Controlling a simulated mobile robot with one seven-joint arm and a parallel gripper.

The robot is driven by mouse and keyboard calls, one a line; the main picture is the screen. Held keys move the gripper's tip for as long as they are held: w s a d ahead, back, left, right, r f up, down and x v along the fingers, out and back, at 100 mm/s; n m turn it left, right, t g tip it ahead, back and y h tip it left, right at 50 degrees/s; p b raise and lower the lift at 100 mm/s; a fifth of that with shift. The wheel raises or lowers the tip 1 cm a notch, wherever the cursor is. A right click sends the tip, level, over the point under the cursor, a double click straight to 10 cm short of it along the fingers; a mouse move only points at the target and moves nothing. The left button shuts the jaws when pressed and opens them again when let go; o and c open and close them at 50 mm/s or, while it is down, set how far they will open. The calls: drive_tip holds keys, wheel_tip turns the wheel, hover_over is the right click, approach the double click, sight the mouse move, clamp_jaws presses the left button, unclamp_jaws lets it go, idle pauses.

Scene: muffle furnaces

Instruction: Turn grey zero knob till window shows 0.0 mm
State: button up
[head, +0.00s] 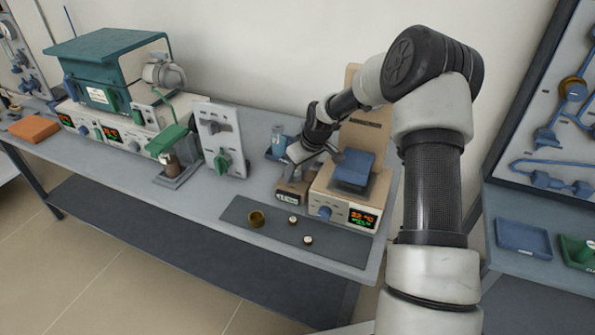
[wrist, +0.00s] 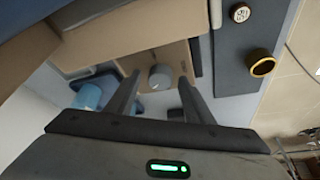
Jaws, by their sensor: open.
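A grey round knob (wrist: 160,76) sits on a tan-brown box (wrist: 172,55) in the wrist view. My gripper (wrist: 160,84) is open, with one finger to each side of the knob in the picture. I cannot tell whether the fingers touch it. In the head view the small brown box (head: 293,187) stands left of the furnace. Its front has a small pale window (head: 287,197), whose digits are too small to read. My gripper (head: 297,152) is above and behind this box in that view, and the knob is hidden there.
A small furnace (head: 345,208) with a lit display and blue knob stands close to the right of the box. A dark mat (head: 270,234) in front carries a brass cup (head: 256,218) and two small round pieces. A blue item (head: 277,143) stands behind the gripper.

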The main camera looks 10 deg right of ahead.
drive_tip(key=c, duration=1)
drive_tip(key=shift+c, duration=0.2)
drive_tip(key=shift+a+m+b, duration=0.1)
drive_tip(key=shift+m+b, duration=0.2)
drive_tip(key=shift+a+f+m+t+h+b, duration=0.1)
drive_tip(key=shift+m+t+h+b, duration=0.25)
drive_tip(key=shift+m+b, duration=0.45)
drive_tip(key=shift+m+h+b, duration=0.75)
drive_tip(key=shift+m+b, duration=0.05)
drive_tip(key=shift+m, duration=1)
drive_tip(key=o, duration=1)
drive_tip(key=shift+o, duration=0.2)
